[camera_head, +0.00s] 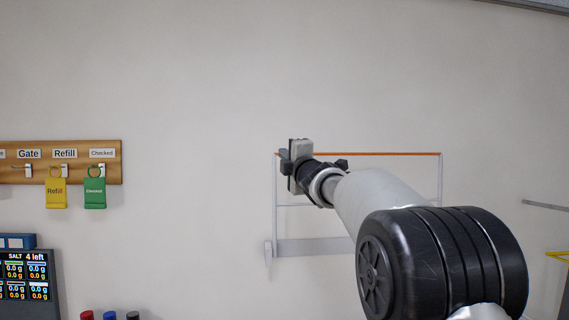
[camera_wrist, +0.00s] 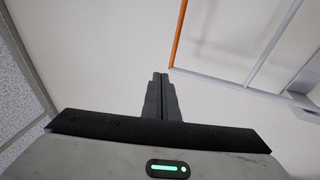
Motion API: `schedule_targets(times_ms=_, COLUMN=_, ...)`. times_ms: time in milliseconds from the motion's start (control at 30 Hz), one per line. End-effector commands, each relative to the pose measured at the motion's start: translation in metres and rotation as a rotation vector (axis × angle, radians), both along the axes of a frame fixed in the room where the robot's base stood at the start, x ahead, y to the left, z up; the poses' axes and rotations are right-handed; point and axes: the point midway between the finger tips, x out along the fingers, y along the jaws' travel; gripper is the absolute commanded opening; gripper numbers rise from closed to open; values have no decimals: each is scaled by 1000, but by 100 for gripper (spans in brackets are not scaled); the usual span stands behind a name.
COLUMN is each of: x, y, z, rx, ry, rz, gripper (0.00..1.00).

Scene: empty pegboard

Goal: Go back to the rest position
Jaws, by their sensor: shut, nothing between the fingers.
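My gripper (camera_head: 284,156) is raised in front of the pale wall, near the upper left corner of a thin wall frame with an orange top bar. In the wrist view my gripper (camera_wrist: 161,78) has its fingers pressed together, with nothing held between them. My arm reaches in from the lower right of the head view and hides part of the frame.
The wall frame (camera_head: 400,154) is behind my arm. A wooden hook board (camera_head: 112,178) at left holds a yellow Refill tag (camera_head: 56,194) and a green Checked tag (camera_head: 95,194). A display (camera_head: 30,255) stands below. The wall between is bare.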

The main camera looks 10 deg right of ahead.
Motion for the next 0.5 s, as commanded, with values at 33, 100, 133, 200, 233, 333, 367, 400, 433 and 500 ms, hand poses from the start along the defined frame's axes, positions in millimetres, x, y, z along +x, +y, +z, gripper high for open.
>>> schedule_targets(times_ms=33, x=-15, y=-4, z=-3, rx=-1, ry=-3, rz=-2, gripper=0)
schedule_targets(times_ms=100, x=-31, y=-7, z=-3, rx=0, ry=-3, rz=-2, gripper=0)
schedule_targets(times_ms=133, x=-37, y=-8, z=-4, rx=0, ry=-2, rz=-2, gripper=0)
schedule_targets(times_ms=200, x=-51, y=-11, z=-2, rx=1, ry=-2, rz=-2, gripper=0)
schedule_targets(times_ms=233, x=-56, y=-12, z=-3, rx=0, ry=-1, rz=-2, gripper=0)
schedule_targets(times_ms=333, x=-69, y=-15, z=-2, rx=0, ry=0, rz=-2, gripper=0)
schedule_targets(times_ms=367, x=-72, y=-15, z=-2, rx=0, ry=0, rz=-2, gripper=0)
schedule_targets(times_ms=400, x=-74, y=-16, z=-2, rx=0, ry=1, rz=-2, gripper=0)
schedule_targets(times_ms=433, x=-76, y=-16, z=-2, rx=0, ry=2, rz=-2, gripper=0)
schedule_targets(times_ms=500, x=-79, y=-16, z=-2, rx=0, ry=1, rz=-1, gripper=0)
